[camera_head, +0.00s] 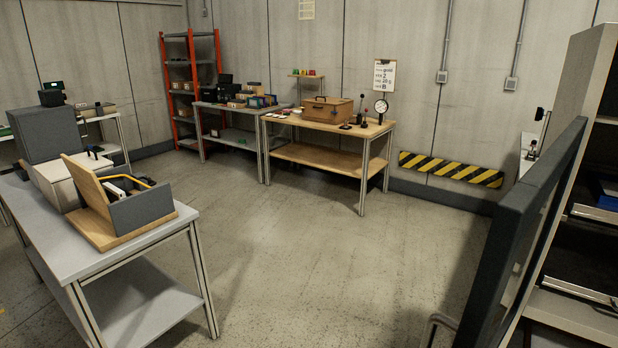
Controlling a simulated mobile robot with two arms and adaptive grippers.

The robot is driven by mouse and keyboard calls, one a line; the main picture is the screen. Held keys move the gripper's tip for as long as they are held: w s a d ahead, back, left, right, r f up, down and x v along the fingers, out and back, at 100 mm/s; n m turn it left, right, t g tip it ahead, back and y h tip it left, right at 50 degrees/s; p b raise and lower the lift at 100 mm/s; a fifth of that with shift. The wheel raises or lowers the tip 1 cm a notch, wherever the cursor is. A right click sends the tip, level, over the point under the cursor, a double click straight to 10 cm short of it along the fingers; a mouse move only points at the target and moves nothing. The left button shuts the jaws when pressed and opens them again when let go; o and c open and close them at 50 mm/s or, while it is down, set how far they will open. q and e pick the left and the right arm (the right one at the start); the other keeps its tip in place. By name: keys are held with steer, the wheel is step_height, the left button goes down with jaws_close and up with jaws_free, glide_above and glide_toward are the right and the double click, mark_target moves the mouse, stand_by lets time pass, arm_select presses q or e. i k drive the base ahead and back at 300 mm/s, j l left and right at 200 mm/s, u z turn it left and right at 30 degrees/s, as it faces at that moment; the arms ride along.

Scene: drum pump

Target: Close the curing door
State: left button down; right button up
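A dark grey door (518,232) stands swung open at the right, seen nearly edge-on. It belongs to a tall pale cabinet (577,85), whose open inside shows on the right. A grey metal bar (440,322), looking like a handle, sticks out beside the door's lower left side at the bottom edge; its lower part is cut off. Neither of my grippers shows in the head view.
Shelves with a blue item (604,188) show inside the cabinet. A grey bench (150,243) with an open wooden-based box (135,205) stands at the left. A wooden workbench (330,155) stands at the back. The middle floor (310,260) is clear.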

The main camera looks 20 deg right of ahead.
mark_target(523, 221)
steer(key=i+z, duration=0.15)
steer(key=z, duration=0.3)
steer(key=i+j+z, duration=0.1)
steer(key=z, duration=0.35)
steer(key=i+j+z, duration=0.1)
steer(key=z, duration=0.35)
steer(key=j+z, duration=0.2)
steer(key=z, duration=0.25)
steer(key=i+j+z, duration=0.15)
steer(key=z, duration=0.15)
steer(key=i+j+z, duration=0.15)
steer(key=j+z, duration=0.2)
steer(key=i+j+z, duration=0.1)
steer(key=j+z, duration=0.2)
